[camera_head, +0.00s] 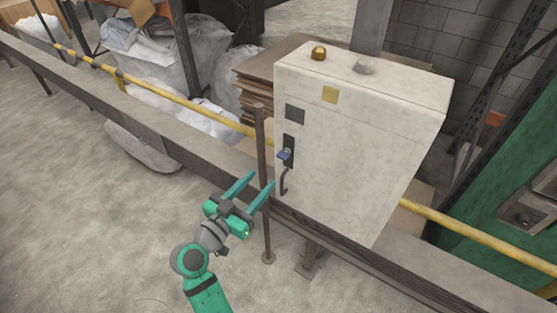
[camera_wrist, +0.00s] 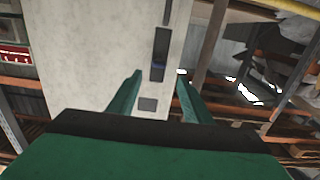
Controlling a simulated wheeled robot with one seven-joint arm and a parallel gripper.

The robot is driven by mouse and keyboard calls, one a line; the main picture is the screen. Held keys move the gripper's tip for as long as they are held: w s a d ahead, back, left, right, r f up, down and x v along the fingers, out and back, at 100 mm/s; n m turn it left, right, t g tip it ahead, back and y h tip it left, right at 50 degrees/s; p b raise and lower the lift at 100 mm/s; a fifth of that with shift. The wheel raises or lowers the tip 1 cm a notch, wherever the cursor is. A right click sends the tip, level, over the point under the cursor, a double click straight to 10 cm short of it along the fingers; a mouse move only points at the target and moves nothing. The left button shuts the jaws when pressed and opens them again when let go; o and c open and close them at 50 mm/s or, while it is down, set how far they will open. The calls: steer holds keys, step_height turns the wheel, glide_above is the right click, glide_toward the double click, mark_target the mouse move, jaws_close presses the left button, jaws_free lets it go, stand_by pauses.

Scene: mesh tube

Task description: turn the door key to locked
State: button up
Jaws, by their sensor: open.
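The pale cabinet (camera_head: 350,150) stands upright; its door also shows in the wrist view (camera_wrist: 100,50). A small blue key (camera_head: 284,154) sits on a dark lock plate (camera_head: 289,143) near the door's left edge. A dark curved handle (camera_head: 284,182) is below it. My gripper (camera_head: 262,180) is open and empty, left of the handle and a little lower than the key, apart from both. In the wrist view my gripper (camera_wrist: 159,74) has its fingers spread, with the dark plate (camera_wrist: 160,54) between and beyond the tips. I cannot make out the key or its angle there.
A thin brown post (camera_head: 263,150) stands just behind my gripper. A grey beam (camera_head: 180,150) and a yellow pipe (camera_head: 190,103) run behind the cabinet. The floor (camera_head: 80,220) at left is clear. A yellow lamp (camera_head: 319,53) sits on the cabinet top.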

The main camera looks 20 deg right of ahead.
mark_target(283, 156)
steer(key=x, duration=1)
steer(key=shift+w+d+r, duration=0.2)
steer(key=shift+w+d, duration=0.05)
steer(key=shift+d, duration=0.1)
steer(key=c, duration=1.1)
